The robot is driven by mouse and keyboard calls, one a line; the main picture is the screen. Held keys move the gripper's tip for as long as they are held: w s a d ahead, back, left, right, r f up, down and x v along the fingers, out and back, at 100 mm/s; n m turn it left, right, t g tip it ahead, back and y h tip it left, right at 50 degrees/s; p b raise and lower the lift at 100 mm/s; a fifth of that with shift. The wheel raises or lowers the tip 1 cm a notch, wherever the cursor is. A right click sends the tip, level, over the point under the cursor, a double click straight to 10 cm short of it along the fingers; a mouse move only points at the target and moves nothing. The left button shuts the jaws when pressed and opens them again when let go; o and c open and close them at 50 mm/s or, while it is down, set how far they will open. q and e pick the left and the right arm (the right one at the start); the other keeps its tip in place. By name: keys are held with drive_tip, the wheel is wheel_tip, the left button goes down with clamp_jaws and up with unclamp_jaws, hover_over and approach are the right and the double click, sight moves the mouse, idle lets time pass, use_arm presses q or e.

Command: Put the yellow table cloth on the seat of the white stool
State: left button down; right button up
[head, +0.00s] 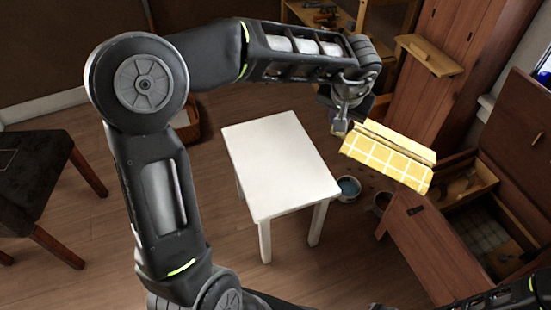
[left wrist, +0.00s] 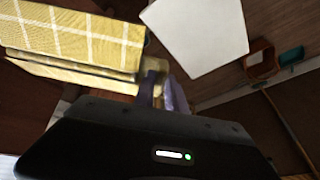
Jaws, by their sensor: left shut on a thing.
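The yellow table cloth (head: 390,158) is folded, with a pale grid pattern. It is held in the air to the right of the white stool. My left gripper (head: 343,127) is shut on the near left end of the cloth. The cloth also shows at the upper left of the left wrist view (left wrist: 75,35), beside the gripper fingers (left wrist: 162,88). The white stool (head: 278,165) stands on the floor with a bare square seat; part of the seat shows in the left wrist view (left wrist: 197,35). My right gripper is not in view.
A dark stool (head: 35,165) stands at the far left. A wooden cabinet (head: 455,80) and an open wooden chest (head: 450,245) stand at the right. A small bucket (head: 348,188) is on the floor by the white stool.

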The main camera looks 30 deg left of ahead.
use_arm(q)
drive_tip(key=s+a+f+n+b, duration=0.1)
drive_tip(key=s+a+f+n, duration=0.1)
drive_tip(key=a+f, duration=0.4)
drive_tip(key=s+a+f+n+g+y+b, duration=0.1)
drive_tip(key=a+f+n, duration=0.4)
drive_tip(key=a, duration=0.7)
drive_tip(key=s+a+f+n+b, duration=0.1)
drive_tip(key=s+a+f+n, duration=0.1)
drive_tip(key=a+f, duration=0.5)
drive_tip(key=shift+s+a+f+n+g+y, duration=0.4)
drive_tip(key=shift+a+n, duration=0.3)
drive_tip(key=shift+a, duration=0.35)
wheel_tip(320, 180, down, 6)
drive_tip(key=b, duration=0.4)
drive_tip(key=shift+w+f, duration=0.1)
drive_tip(key=shift+f, duration=0.1)
drive_tip(key=shift+r, duration=0.1)
